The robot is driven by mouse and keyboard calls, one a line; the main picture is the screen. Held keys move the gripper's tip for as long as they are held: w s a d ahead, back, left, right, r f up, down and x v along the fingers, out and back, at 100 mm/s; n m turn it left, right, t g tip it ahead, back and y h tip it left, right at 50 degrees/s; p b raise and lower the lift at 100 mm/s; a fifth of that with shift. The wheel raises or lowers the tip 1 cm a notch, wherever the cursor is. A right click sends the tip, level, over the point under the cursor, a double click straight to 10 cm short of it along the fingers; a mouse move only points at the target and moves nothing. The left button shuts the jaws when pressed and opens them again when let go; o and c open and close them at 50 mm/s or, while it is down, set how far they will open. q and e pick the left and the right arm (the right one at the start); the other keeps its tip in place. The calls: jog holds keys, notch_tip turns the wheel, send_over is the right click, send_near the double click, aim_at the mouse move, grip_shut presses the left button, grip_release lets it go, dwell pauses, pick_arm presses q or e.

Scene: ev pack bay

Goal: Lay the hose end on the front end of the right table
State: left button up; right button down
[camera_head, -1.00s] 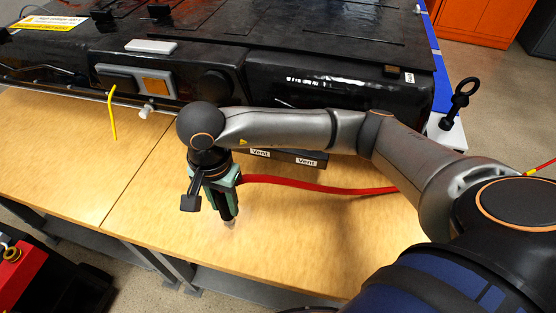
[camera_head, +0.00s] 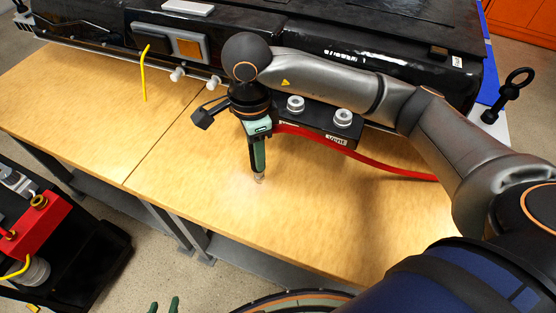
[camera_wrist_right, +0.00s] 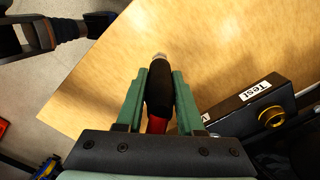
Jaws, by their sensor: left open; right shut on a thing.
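My right gripper (camera_head: 258,145) is shut on the hose end (camera_head: 258,172), a black sleeve with a metal tip. In the right wrist view the hose end (camera_wrist_right: 158,90) sits between the green fingers. It points down, with its tip at or just above the wooden top of the right table (camera_head: 330,230); I cannot tell if it touches. The red hose (camera_head: 350,158) trails right from the gripper. My left gripper (camera_head: 164,306) shows only its green fingertips at the bottom edge, apart and empty.
A black block with silver fittings (camera_head: 320,118) stands on the table behind the gripper; a "Test" label (camera_wrist_right: 255,91) shows on it in the wrist view. The large black battery pack (camera_head: 300,55) fills the back. A cart with a red part (camera_head: 40,225) stands left. The table front is clear.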

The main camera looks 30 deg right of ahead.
jog(key=d+f+p, duration=0.1)
jog(key=d+f, duration=0.3)
jog(key=f, duration=0.4)
jog(key=shift+w+d+f, duration=0.3)
jog(key=shift+w+f, duration=0.1)
jog(key=shift+w, duration=0.05)
jog(key=shift+f, duration=0.2)
jog(key=c, duration=0.5)
grip_release()
jog(key=shift+r, duration=0.15)
